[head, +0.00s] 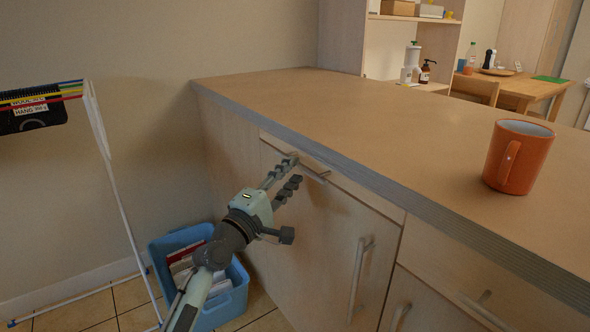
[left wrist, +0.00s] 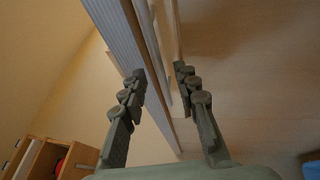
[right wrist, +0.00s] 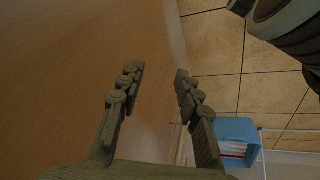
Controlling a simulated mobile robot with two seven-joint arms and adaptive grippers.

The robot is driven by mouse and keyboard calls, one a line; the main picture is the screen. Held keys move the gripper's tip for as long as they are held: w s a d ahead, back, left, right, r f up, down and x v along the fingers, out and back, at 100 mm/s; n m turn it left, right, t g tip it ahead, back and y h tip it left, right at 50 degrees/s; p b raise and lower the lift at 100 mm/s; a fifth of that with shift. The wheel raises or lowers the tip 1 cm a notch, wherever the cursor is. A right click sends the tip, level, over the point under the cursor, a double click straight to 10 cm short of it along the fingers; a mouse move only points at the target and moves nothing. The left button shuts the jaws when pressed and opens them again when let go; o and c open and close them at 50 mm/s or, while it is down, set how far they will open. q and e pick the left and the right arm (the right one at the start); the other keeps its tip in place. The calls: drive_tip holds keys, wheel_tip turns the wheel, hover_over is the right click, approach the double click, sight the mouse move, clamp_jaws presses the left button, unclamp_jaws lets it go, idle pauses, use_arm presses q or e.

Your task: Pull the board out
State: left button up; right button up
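A narrow wooden front panel (head: 370,196), which looks like the board's front, sits flush under the counter's edge. A pale bar handle (head: 316,172) is on it, partly hidden by my left gripper (head: 294,168). The left gripper is open at this handle. In the left wrist view, the fingers of my left gripper (left wrist: 159,72) are apart, with thin pale bars running between and beyond them; contact cannot be told. My right gripper (right wrist: 160,69) is open and empty in its wrist view, with the wooden counter surface to its left. It is not in the head view.
An orange mug (head: 510,158) stands on the counter (head: 350,112) at the right. Cabinet doors with vertical handles (head: 358,270) are below. A blue bin (head: 228,300) with papers or books stands on the floor beside my left arm. A drying rack (head: 112,170) is at the left.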

use_arm(q)
drive_tip(key=shift+x, duration=1)
drive_tip(key=shift+c, duration=0.6)
clamp_jaws()
drive_tip(key=shift+f, duration=0.1)
